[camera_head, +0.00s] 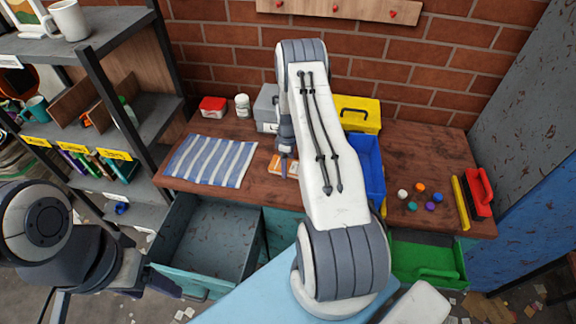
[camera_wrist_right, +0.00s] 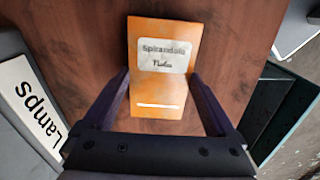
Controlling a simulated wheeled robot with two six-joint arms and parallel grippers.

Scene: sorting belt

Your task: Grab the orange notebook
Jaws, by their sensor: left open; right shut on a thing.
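The orange notebook (camera_wrist_right: 160,95) has a white label reading "Spirandelli Notes". In the right wrist view it lies between the two dark fingers of my right gripper (camera_wrist_right: 160,100), which is shut on it by its sides. My left gripper (camera_head: 158,281) is at the lower left by the open drawer, open and away from the notebook.
The wooden desk (camera_head: 420,150) holds a striped cloth (camera_head: 210,160), a blue bin (camera_head: 369,165), a yellow toolbox (camera_head: 358,113) and several coloured balls. An open teal drawer (camera_head: 210,240) sticks out below. A grey shelf (camera_head: 145,105) stands left. A "Lamps" sign (camera_wrist_right: 32,110) shows beside my right gripper.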

